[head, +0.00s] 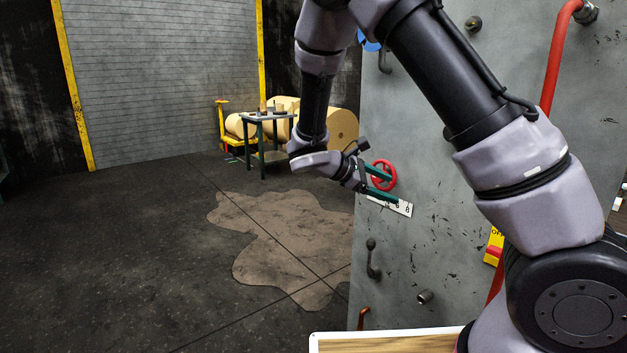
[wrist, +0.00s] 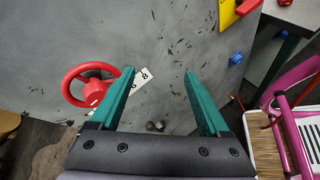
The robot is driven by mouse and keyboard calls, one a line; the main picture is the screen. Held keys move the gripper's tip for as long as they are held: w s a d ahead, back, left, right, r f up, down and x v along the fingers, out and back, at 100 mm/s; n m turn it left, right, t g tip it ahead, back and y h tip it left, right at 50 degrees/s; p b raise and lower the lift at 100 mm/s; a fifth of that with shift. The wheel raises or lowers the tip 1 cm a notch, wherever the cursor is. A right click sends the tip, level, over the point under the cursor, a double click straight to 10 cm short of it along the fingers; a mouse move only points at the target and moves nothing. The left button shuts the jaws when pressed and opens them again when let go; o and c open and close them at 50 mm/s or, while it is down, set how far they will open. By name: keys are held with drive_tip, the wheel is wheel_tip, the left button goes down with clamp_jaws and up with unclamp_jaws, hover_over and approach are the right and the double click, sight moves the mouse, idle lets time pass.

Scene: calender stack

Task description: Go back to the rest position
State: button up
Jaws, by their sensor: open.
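My gripper (head: 394,190) is open, its two green fingers apart with nothing between them. In the head view it is in front of the grey machine panel (head: 450,255), beside the red handwheel (head: 391,168). In the wrist view the open fingers (wrist: 159,73) point toward the panel (wrist: 170,35). There the red handwheel (wrist: 68,84) is left of the left finger. A white marked plate (wrist: 142,78) lies between the wheel and the gap, partly hidden by that finger. I cannot tell the exact distance from fingers to panel.
The panel carries handles, a red pipe (head: 554,55) and a yellow-and-red switch (head: 494,250). A wood-topped surface with a white rim (head: 314,345) is at the bottom. A small table (head: 266,117) and tan rolls (head: 342,125) stand behind. The stained floor at left is clear.

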drive_tip(key=s+d+r+m+t+y, duration=0.2)
drive_tip(key=s+r+m+y, duration=0.5)
drive_tip(key=s+r+m, duration=0.2)
drive_tip(key=s+d+r+m+t+y, duration=0.2)
drive_tip(key=s+d+r+m+y, duration=0.1)
drive_tip(key=s+r+m+y, duration=0.4)
drive_tip(key=s+r+m, duration=0.3)
drive_tip(key=r, duration=0.2)
